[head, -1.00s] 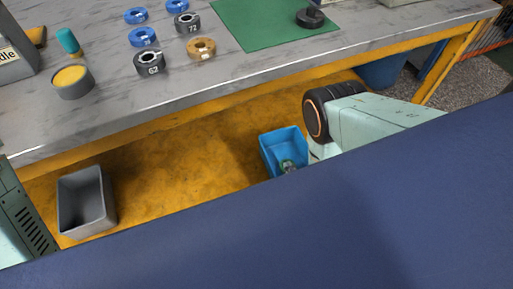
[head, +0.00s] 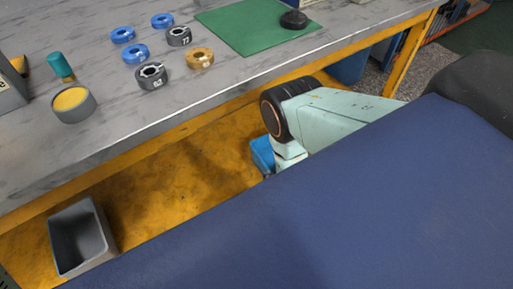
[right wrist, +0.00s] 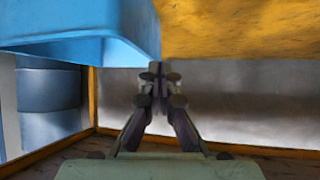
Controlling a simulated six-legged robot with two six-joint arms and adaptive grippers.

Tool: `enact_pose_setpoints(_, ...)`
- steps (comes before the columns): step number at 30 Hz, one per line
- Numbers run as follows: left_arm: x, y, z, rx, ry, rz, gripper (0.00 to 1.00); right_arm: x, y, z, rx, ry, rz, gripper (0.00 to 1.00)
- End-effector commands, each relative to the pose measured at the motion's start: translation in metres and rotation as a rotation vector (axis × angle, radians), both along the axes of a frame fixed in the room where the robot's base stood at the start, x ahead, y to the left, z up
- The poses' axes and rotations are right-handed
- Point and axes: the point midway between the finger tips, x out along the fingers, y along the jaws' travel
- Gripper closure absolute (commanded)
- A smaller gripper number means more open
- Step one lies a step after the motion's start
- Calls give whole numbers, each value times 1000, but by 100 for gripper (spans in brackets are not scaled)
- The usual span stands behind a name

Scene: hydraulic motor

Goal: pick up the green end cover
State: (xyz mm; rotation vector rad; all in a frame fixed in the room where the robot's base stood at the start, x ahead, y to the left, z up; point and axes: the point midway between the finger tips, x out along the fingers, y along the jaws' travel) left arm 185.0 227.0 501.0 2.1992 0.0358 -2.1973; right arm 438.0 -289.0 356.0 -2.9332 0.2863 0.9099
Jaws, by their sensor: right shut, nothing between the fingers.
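I cannot make out a green end cover in either current view. The blue bin (head: 262,154) shows only in part in the head view, behind my right arm, and its inside is hidden. In the right wrist view the blue bin (right wrist: 75,30) fills the upper left. My right gripper (right wrist: 158,75) is shut and empty there, its fingertips just right of and below the bin's corner, apparently outside it. In the head view its fingertips are hidden behind my arm and the dark blue surface. My left gripper is not in view.
A grey workbench (head: 110,115) carries blue, dark and tan rings, a yellow-topped cup (head: 73,104) and a green mat (head: 245,28) with a dark part (head: 294,20). A grey bin (head: 80,240) stands on the yellow surface (head: 165,195) below, with clear space between the bins.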

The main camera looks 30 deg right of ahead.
Motion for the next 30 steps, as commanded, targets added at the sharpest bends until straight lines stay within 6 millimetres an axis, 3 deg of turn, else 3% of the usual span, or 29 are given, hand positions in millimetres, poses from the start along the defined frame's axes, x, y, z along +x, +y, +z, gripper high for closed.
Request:
enact_pose_setpoints(21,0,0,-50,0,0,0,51,119,-26,-3,0,-4,-2,100)
enact_pose_setpoints(30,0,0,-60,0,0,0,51,116,-23,-16,1,-1,0,100)
